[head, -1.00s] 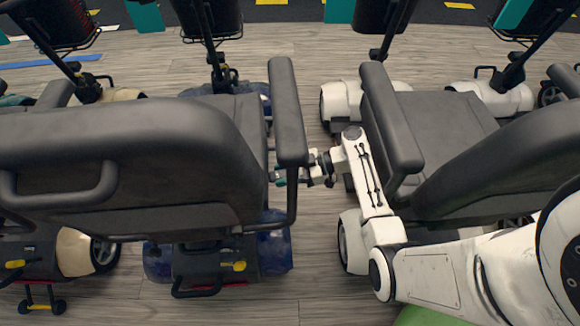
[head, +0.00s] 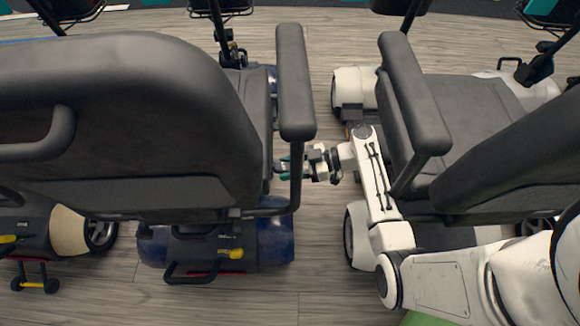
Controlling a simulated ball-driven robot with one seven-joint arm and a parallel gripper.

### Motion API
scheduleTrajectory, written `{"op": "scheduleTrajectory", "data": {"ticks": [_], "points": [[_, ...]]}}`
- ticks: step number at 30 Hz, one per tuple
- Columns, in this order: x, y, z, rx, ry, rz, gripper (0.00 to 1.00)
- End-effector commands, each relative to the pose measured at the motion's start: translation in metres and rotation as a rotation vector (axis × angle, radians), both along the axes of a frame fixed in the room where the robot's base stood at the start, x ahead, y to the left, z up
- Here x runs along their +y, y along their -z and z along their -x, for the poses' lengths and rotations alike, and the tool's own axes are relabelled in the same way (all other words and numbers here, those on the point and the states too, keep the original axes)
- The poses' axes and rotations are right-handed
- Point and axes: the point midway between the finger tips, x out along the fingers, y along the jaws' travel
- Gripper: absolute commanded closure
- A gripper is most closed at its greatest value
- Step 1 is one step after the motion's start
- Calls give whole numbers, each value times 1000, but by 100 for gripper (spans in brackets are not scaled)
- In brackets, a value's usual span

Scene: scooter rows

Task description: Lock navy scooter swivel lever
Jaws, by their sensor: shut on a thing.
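The navy scooter (head: 275,241) stands left of centre in the head view, its dark blue body showing below and in front of its black seat (head: 150,205). My gripper (head: 284,166) reaches in from the right at the side of this seat, under its right armrest (head: 294,80). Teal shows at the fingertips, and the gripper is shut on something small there. The seat edge and the armrest post partly hide the held part; it lies where a swivel lever could be, but I cannot make out its shape.
A white scooter (head: 353,92) with a black seat stands close on the right, its armrest (head: 413,95) beside my arm. A cream scooter (head: 72,229) stands at the far left. A narrow strip of wooden floor (head: 325,235) is free between the navy and white scooters.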

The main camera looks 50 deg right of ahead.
Motion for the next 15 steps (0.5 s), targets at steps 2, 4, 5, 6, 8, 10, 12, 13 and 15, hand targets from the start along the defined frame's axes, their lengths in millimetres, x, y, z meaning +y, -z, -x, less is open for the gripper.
{"op": "scheduleTrajectory", "data": {"ticks": [2, 4, 5, 6, 8, 10, 12, 13, 15], "points": [[-1, 4, 3, 10, 5, 1, 100], [-1, 4, 3, 10, 5, 1, 100], [-1, 4, 3, 10, 5, 1, 100], [-1, 4, 4, 10, 5, 1, 56], [-1, 4, 3, 9, 5, 0, 50], [-1, 3, 3, 8, 4, 0, 44], [-1, 2, 2, 6, 3, 1, 37], [-1, 2, 2, 6, 3, 1, 36], [-1, 2, 2, 5, 2, 1, 36]]}}
